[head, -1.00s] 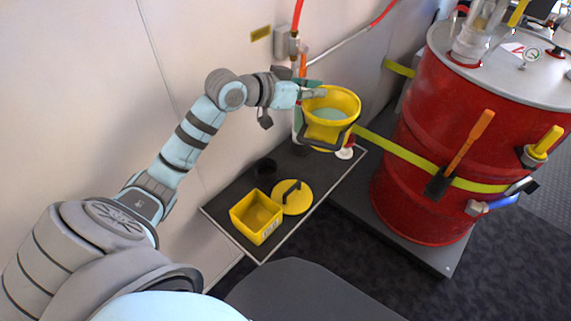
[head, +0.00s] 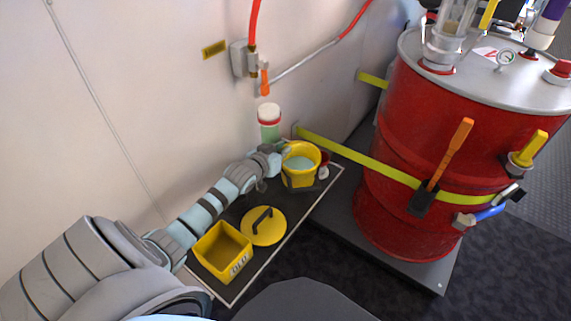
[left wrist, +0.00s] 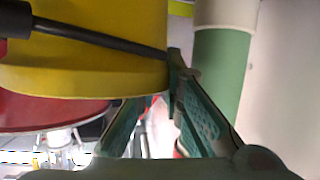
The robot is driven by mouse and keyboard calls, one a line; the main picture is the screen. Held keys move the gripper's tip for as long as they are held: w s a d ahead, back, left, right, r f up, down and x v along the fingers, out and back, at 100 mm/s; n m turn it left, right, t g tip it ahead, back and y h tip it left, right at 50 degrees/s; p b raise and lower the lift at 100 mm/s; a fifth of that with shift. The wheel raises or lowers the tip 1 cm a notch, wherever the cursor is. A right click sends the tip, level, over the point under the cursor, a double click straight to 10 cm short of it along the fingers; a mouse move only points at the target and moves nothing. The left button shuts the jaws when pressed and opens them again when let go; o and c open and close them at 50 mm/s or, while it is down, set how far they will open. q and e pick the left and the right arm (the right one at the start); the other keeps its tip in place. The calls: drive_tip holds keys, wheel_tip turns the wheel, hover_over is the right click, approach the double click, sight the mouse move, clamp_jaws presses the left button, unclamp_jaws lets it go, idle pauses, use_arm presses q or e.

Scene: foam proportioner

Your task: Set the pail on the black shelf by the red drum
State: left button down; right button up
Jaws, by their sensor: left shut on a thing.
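The yellow pail (head: 300,176), with pale blue-green contents, is upright over the far end of the black shelf (head: 232,209), near the red drum (head: 414,205). I cannot tell whether its base touches the shelf. My left gripper (head: 283,150) is shut on the pail at its left rim side. In the left wrist view the pail (left wrist: 90,65) fills the upper left, its dark handle across it, beside the green fingers (left wrist: 172,82). My right gripper is not in view.
A yellow box (head: 222,252) and a round yellow lid (head: 263,226) lie on the shelf's near part. A green bottle with a white cap (head: 269,122) stands behind the pail, by the wall. A yellow strap (head: 350,155) runs from the wall to the drum.

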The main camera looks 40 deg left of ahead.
use_arm(q)
wheel_tip(320, 180, down, 4)
drive_tip(key=shift+d+r+b, duration=0.1)
drive_tip(key=shift+b, duration=0.75)
drive_tip(key=c, duration=1.7)
unclamp_jaws()
